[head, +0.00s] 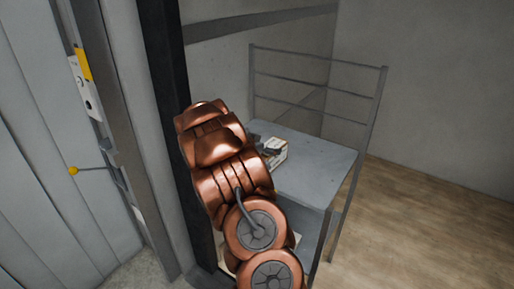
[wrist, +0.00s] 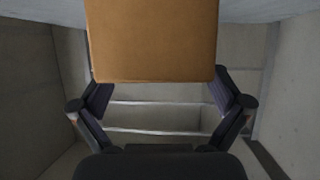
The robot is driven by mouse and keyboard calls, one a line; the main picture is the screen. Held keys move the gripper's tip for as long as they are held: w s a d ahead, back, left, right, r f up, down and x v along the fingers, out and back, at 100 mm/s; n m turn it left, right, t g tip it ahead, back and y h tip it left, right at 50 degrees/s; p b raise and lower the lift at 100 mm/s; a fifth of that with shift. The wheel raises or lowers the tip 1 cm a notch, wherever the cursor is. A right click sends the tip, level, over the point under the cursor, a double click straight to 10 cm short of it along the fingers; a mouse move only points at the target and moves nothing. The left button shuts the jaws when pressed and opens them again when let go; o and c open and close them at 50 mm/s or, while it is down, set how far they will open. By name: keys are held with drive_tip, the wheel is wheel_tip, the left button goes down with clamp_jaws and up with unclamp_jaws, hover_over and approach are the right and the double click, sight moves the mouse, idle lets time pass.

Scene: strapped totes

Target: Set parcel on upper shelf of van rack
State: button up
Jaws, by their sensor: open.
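The parcel (wrist: 150,40) is an orange-brown box in the upper middle of the wrist view, between my two dark fingers. In the head view my gripper (head: 266,146) is partly hidden behind my copper arm. The parcel's underside contact is not clear.
The rack's rear rails (head: 315,82) rise behind the shelf, and a post (head: 347,215) stands at its right front. The shelf is bare to the right of the parcel. A dark upright (head: 172,110) stands close left of my arm. Wooden floor (head: 430,225) lies clear at right.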

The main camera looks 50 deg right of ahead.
drive_tip(key=b+v, duration=0.1)
drive_tip(key=v, duration=1)
drive_tip(key=shift+a+b, duration=0.2)
drive_tip(key=shift+b, duration=0.2)
